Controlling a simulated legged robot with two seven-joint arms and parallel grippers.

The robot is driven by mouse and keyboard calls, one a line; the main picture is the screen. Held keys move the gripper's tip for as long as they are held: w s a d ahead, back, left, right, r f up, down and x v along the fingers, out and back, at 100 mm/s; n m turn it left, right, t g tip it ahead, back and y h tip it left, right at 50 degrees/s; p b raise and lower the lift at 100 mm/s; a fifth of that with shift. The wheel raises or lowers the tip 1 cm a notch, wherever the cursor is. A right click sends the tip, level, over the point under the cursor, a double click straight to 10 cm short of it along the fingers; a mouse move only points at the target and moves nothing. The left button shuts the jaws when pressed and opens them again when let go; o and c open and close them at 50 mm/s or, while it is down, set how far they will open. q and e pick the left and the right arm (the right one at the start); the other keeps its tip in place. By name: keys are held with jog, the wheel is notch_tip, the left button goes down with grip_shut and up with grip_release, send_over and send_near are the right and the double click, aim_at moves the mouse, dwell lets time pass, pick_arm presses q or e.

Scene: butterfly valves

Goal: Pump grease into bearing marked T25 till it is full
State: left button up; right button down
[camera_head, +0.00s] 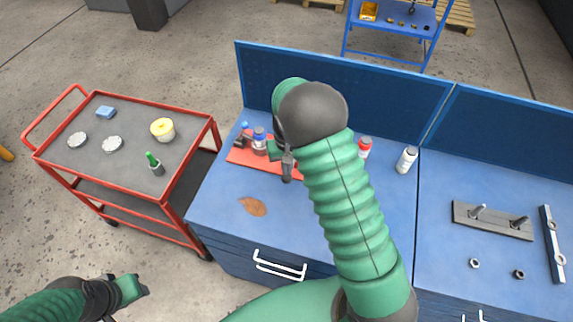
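My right arm reaches over the blue workbench, and its wrist hides part of the red mat (240,157). My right gripper (266,152) is over the mat, its dark fingers apart. A small blue-capped bottle (259,139) shows between them; I cannot tell whether they touch it. Two round silvery pieces, one on the left (77,140) and one on the right (112,144), lie on the red trolley and may be bearings. No T25 mark is readable. A yellow-lidded tub (162,128) stands near them. My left gripper (141,287) is low at the left, its fingers unclear.
The trolley (126,185) also carries a blue block (105,112) and a green-topped bottle (154,164). A red-capped bottle (364,149), a white bottle (406,160) and a brown leaf-shaped piece (253,206) are on the bench. The bench's front middle is clear.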

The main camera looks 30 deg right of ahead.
notch_tip(320, 180, up, 7)
jog(key=d+p, duration=0.1)
jog(key=p, duration=0.4)
jog(key=shift+w+d, duration=0.15)
jog(key=shift+w, duration=0.2)
jog(key=shift+f, duration=0.1)
jog(key=f+b, duration=0.1)
jog(key=f, duration=0.1)
jog(key=f+b, duration=0.1)
jog(key=shift+s+a+f+b, duration=0.3)
jog(key=shift+s+a, duration=0.05)
jog(key=shift+a, duration=0.05)
jog(key=shift+s+a+f+b, duration=0.15)
jog(key=shift+f+b, duration=1.05)
jog(key=shift+f, duration=0.65)
notch_tip(320, 180, up, 8)
jog(key=d+p, duration=0.1)
jog(key=p, duration=0.4)
jog(key=shift+w+f+p, duration=0.25)
jog(key=shift+w+p, duration=0.15)
jog(key=shift+w, duration=0.05)
